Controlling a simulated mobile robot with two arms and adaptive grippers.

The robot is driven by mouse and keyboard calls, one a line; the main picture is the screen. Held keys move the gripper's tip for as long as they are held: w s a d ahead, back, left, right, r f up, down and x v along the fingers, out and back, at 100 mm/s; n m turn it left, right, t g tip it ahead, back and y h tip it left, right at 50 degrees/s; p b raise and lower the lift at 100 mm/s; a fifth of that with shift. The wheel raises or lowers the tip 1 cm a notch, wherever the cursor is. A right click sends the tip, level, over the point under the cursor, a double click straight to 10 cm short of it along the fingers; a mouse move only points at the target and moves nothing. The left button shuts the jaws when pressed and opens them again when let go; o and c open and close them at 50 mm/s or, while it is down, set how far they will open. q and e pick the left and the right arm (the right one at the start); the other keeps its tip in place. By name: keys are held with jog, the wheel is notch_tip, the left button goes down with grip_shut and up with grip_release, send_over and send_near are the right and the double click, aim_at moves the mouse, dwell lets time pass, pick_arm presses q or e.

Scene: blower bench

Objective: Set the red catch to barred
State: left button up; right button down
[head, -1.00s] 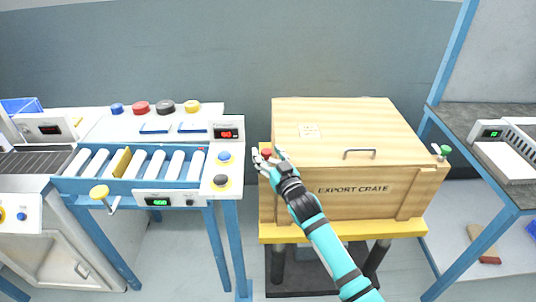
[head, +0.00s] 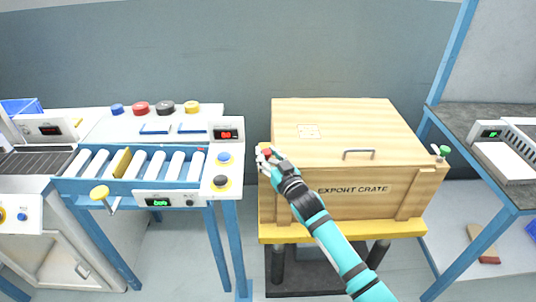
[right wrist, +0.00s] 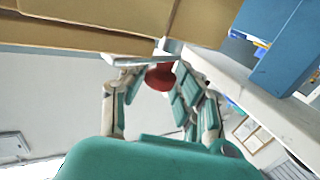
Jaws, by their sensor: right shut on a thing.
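The red catch (right wrist: 160,77) is on the left front corner of the wooden export crate (head: 365,205). In the right wrist view it shows as a red knob at a metal bar, between the fingers of my right gripper (right wrist: 162,85). In the head view my right gripper (head: 268,158) is at the crate's upper left corner and largely covers the catch. It is shut on the catch. Whether the catch stands at barred cannot be read. A green catch (head: 444,150) is at the crate's right side. My left gripper is not in view.
The crate stands on a yellow-edged stand (head: 350,235). Left of it is a blue roller bench (head: 130,188) with knobs and buttons, close to my right gripper. A dark-topped table (head: 470,120) stands at the right. The lid carries a handle (head: 358,152).

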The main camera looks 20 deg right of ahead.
jog(key=shift+r+n+y, duration=0.25)
jog(key=shift+n+y, duration=0.15)
jog(key=shift+y, duration=0.1)
jog(key=shift+d+n+y, duration=0.1)
jog(key=shift+n+y, duration=0.5)
jog(key=shift+y, duration=0.3)
jog(key=shift+w+f+n+g+y+b, duration=0.1)
jog(key=shift+n+g+y+b, duration=0.55)
jog(key=shift+n+g+y, duration=0.75)
jog(key=shift+m+t+y, duration=0.3)
jog(key=c, duration=1)
grip_release()
jog(key=shift+o, duration=0.2)
jog(key=shift+d+f, duration=0.15)
